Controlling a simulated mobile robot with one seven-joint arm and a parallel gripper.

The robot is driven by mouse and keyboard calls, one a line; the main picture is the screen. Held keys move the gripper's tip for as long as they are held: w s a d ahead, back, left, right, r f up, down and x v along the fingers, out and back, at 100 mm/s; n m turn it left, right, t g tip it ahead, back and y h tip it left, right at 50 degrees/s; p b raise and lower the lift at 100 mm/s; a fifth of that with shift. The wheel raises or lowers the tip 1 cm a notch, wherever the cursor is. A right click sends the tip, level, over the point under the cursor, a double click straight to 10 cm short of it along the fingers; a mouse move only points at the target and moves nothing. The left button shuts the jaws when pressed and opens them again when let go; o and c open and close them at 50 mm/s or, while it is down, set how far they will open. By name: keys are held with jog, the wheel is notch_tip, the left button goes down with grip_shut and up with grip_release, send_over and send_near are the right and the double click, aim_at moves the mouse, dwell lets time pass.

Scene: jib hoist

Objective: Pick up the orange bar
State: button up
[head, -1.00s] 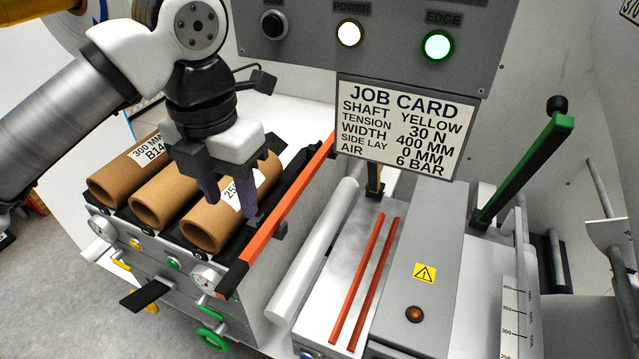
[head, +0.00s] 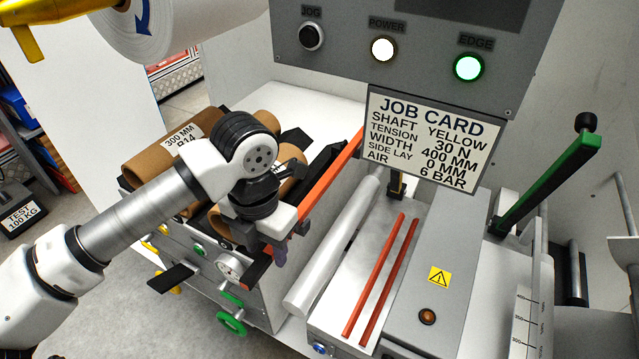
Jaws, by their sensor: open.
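The orange bar (head: 333,172) slants along the right edge of the roll rack, its far end up by the job card. Its near half is partly hidden behind my gripper, and a dark near end shows below. My gripper (head: 286,246) is open and points down at the near half of the bar. One dark finger shows just right of the bar. The other finger is mostly hidden, so I cannot tell whether the jaws straddle the bar or touch it.
Brown cardboard cores (head: 253,124) lie on the rack left of the bar, partly behind my arm. A silver roller (head: 335,245) runs close along the right. Two thin red rods (head: 375,275) lie farther right. The job card (head: 430,138) hangs above.

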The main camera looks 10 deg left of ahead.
jog(key=shift+f, duration=0.35)
jog(key=shift+c, duration=0.4)
grip_shut()
